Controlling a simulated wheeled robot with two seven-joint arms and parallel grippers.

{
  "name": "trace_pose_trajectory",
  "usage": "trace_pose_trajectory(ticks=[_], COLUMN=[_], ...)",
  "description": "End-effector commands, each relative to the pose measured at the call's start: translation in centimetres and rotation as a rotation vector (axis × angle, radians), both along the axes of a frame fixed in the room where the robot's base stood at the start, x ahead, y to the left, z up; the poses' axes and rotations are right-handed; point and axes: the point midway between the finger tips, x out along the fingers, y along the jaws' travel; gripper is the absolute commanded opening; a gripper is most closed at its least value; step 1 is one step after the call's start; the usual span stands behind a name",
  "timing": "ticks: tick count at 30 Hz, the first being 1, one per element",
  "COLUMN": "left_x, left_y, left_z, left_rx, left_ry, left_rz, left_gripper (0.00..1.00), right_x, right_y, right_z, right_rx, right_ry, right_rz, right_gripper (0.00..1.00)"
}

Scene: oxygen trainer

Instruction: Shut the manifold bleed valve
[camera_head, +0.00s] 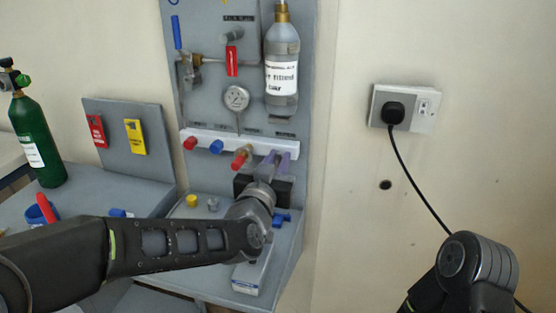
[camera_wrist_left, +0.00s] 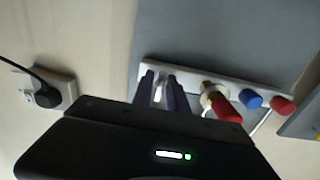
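The manifold (camera_head: 207,136) is a white bar across the grey upright board, also in the left wrist view (camera_wrist_left: 205,78). It carries a red knob (camera_head: 190,143), a blue knob (camera_head: 216,147) and a brass valve with a red handle (camera_head: 240,158). My left gripper (camera_head: 277,159) is at the bar's right end, right of the red-handled valve. Its two purple fingers (camera_wrist_left: 161,90) stand apart, with something pale showing between them; contact cannot be told. Any valve there is mostly hidden, and I cannot read which one is the bleed valve. My right gripper is out of view.
Above the bar are a gauge (camera_head: 236,97), a labelled bottle (camera_head: 281,78) and a red tag (camera_head: 231,61). A green cylinder (camera_head: 36,138) stands left. A socket with a black plug (camera_head: 393,112) and cable is right. Below my left gripper are a box (camera_head: 250,277) and small blue parts.

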Motion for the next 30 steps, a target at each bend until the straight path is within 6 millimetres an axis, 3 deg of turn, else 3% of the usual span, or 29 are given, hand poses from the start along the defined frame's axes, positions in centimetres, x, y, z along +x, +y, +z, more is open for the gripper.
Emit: trace_pose_trajectory(ticks=[4,14,30], left_x=[0.0,-0.3,-7.2], left_y=[0.0,0.1,1.9], left_z=[0.0,0.1,0.1], left_rx=[-0.001,-0.002,-0.002], left_ry=[-0.001,-0.001,0.0], left_rz=[0.0,0.0,0.0], left_gripper=[0.32,0.32,0.32], right_x=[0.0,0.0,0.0], right_y=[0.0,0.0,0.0], right_z=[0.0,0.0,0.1], right_rx=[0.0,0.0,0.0], right_ry=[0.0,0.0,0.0], right_rz=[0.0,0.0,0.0], right_gripper=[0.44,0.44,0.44])
